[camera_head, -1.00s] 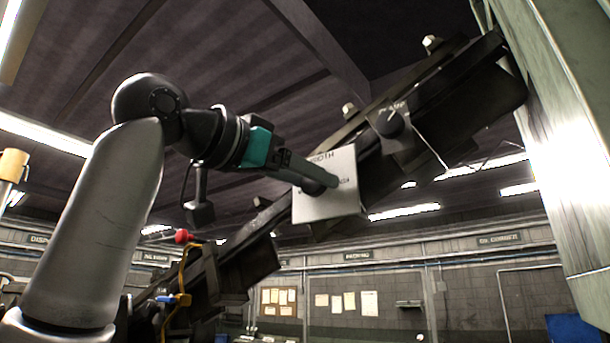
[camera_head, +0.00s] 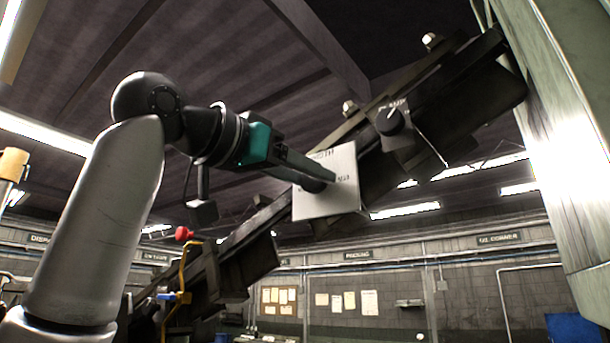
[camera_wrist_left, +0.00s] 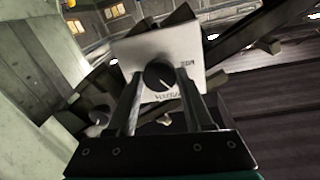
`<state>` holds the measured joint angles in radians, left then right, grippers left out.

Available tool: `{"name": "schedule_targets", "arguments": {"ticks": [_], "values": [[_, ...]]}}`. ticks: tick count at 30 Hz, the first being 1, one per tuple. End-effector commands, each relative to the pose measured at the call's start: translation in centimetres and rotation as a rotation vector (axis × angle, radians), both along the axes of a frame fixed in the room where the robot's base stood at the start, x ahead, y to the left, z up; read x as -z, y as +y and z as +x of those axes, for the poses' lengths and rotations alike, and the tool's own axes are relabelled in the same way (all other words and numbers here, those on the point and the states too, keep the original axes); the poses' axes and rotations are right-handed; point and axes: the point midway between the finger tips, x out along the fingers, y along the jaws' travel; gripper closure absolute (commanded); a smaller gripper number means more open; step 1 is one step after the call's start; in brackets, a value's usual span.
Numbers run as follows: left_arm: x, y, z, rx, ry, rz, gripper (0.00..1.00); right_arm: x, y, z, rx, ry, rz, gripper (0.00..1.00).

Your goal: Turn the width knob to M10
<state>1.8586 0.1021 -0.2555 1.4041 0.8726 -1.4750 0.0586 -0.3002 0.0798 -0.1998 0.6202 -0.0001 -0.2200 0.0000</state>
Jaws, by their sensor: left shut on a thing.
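The width knob (camera_wrist_left: 159,77) is a dark round knob on a pale square plate (camera_wrist_left: 140,52); the plate also shows in the head view (camera_head: 340,207). In the left wrist view the knob's white mark points toward the lower right. Upside-down lettering beside it includes a small size label at its right and WIDTH below; I cannot read the size surely. My left gripper (camera_head: 322,180) is shut on the width knob, one finger on each side in the left wrist view (camera_wrist_left: 160,90). In the head view the gripper hides most of the knob. My right gripper is not in view.
A second dark knob (camera_head: 390,121) sits on its own plate higher along the tilted dark rail (camera_head: 450,95). A pale machine column (camera_head: 560,120) stands at the right.

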Motion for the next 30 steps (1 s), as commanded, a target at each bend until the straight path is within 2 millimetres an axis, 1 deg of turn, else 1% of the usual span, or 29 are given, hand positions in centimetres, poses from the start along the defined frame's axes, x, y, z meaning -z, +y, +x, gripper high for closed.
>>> {"name": "schedule_targets", "arguments": {"ticks": [8,21,30], "values": [[0.2,-0.1,-0.1,0.003,0.126,-0.173,1.0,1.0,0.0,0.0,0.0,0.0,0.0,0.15],[0.2,-0.1,-0.1,0.003,0.366,-0.507,1.0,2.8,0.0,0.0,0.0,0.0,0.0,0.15],[0.2,0.0,0.0,0.002,0.493,-0.682,1.0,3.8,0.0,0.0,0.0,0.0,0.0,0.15]]}}
